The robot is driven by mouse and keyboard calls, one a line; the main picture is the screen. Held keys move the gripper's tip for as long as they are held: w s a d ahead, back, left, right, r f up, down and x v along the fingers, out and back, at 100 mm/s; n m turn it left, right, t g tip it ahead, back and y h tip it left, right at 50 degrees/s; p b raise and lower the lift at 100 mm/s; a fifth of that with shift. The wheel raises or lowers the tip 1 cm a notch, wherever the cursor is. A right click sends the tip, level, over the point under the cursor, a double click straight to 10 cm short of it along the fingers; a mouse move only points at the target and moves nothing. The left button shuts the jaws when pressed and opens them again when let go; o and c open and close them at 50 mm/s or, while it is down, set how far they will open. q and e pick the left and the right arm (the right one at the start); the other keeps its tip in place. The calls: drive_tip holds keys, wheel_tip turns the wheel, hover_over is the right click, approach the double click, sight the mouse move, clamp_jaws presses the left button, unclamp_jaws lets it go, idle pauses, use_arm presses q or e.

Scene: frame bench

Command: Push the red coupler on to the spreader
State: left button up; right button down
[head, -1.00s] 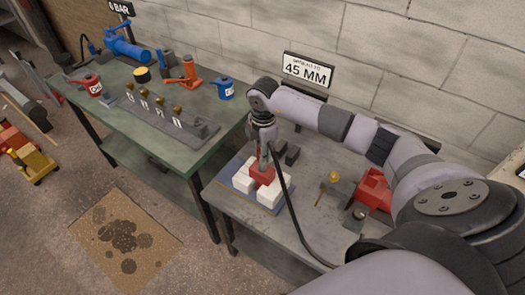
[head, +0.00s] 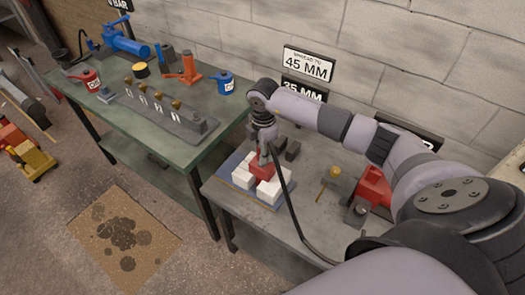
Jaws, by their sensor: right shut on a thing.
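My right gripper (head: 265,158) points down over the near bench and is shut, with a black hose (head: 288,205) running from it down to the right. It is closed at the hose's end, where the red coupler would be; the coupler cannot be told apart from the red body below. That red body, which looks like the spreader (head: 262,170), sits among white blocks (head: 268,190) on a blue mat (head: 232,187). The fingers are right at its top; whether the coupler is seated on it is too small to tell. My left gripper is not in view.
Dark blocks (head: 292,151), a brass-headed tool (head: 333,172) and a red unit (head: 374,187) stand on the near bench. The green bench (head: 160,160) at left holds a blue pump (head: 127,42), an orange jack (head: 188,70) and a grey rack (head: 165,118). Signs hang on the wall.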

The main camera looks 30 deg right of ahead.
drive_tip(key=shift+f, duration=0.3)
drive_tip(key=c, duration=1.2)
unclamp_jaws()
wheel_tip(320, 180, up, 12)
drive_tip(key=shift+s, duration=0.1)
